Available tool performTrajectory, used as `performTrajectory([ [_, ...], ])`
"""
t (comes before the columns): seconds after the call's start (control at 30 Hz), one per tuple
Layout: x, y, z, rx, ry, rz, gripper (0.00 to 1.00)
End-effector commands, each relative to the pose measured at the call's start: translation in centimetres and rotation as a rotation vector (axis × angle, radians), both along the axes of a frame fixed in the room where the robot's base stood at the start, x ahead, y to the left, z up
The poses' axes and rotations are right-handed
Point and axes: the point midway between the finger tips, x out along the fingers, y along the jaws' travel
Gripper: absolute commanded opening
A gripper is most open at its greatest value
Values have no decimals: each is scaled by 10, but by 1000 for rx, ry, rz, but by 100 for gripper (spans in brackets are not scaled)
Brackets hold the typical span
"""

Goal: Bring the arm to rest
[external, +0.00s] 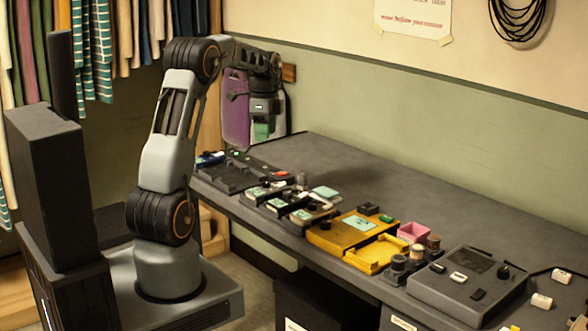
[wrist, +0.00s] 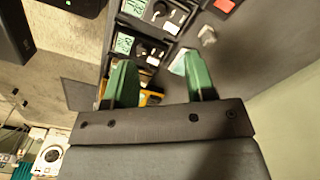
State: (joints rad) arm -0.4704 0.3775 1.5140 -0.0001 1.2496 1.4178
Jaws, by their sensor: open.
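My gripper (external: 264,131) hangs above the far left end of the grey table (external: 440,214) in the external view, pointing down, near the wall. In the wrist view its two green fingers (wrist: 160,82) are spread apart with no object between them. My arm rises from its base, bends at the top and reaches toward the back of the table. The gripper is clear of the tabletop.
A row of devices runs along the table's front side: black units (external: 230,178), a yellow box with a tray (external: 352,231), a pink box (external: 413,232) and a grey console (external: 467,281). The table's back strip is clear. Hanging clothes (external: 97,45) are at the left.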

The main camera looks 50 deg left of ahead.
Motion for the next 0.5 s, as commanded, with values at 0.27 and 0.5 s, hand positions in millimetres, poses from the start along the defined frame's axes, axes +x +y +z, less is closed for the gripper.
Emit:
performTrajectory([
  [0.27, 1, 0, 0, 1, -4, 59, 50],
  [0.5, -16, -10, -27, -1, 6, 483, 50],
])
